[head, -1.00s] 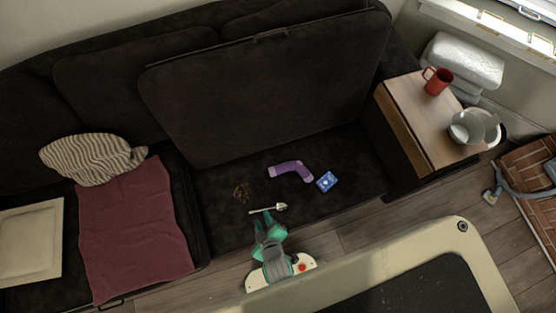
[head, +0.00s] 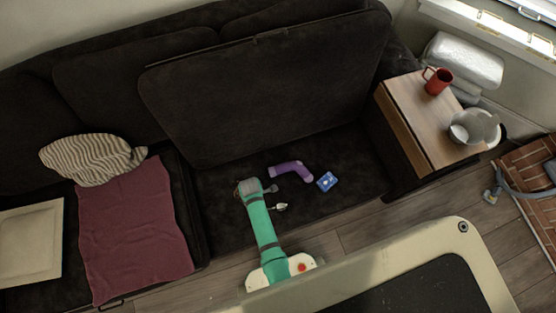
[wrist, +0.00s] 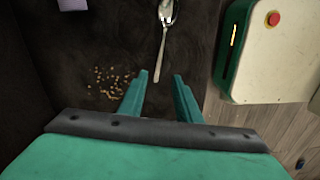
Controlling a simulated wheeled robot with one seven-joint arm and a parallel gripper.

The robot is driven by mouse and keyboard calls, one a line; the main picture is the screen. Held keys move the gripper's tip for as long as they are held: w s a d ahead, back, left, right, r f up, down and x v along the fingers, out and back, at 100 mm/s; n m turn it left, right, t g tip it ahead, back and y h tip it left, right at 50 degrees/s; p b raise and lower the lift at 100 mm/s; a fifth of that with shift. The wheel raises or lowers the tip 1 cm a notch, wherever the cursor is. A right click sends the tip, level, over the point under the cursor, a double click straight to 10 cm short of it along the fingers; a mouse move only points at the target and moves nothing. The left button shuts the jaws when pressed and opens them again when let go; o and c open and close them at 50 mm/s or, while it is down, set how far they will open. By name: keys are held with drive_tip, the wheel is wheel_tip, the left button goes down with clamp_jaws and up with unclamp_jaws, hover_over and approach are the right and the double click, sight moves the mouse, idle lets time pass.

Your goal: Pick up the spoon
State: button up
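The silver spoon (head: 280,206) lies on the dark sofa seat, with its bowl showing just right of my teal arm and most of its handle hidden by the arm. In the wrist view, the spoon (wrist: 164,36) lies lengthwise, bowl at the top edge and handle pointing down toward the gap between my fingers. My gripper (wrist: 163,76) is open, its two teal fingers apart with nothing held. The handle's end shows near the level of the fingertips. I cannot tell how high the fingers are above the seat.
A purple sock-like thing (head: 291,169) and a blue packet (head: 327,181) lie on the seat. Crumbs (wrist: 112,83) are left of my fingers. A raised cushion (head: 265,90) stands behind. A maroon cloth (head: 135,230) lies left; a wooden side table (head: 420,115) stands right.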

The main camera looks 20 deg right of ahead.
drive_tip(key=shift+d+f, duration=0.1)
drive_tip(key=shift+f, duration=4.4)
drive_tip(key=shift+f, duration=0.1)
clamp_jaws()
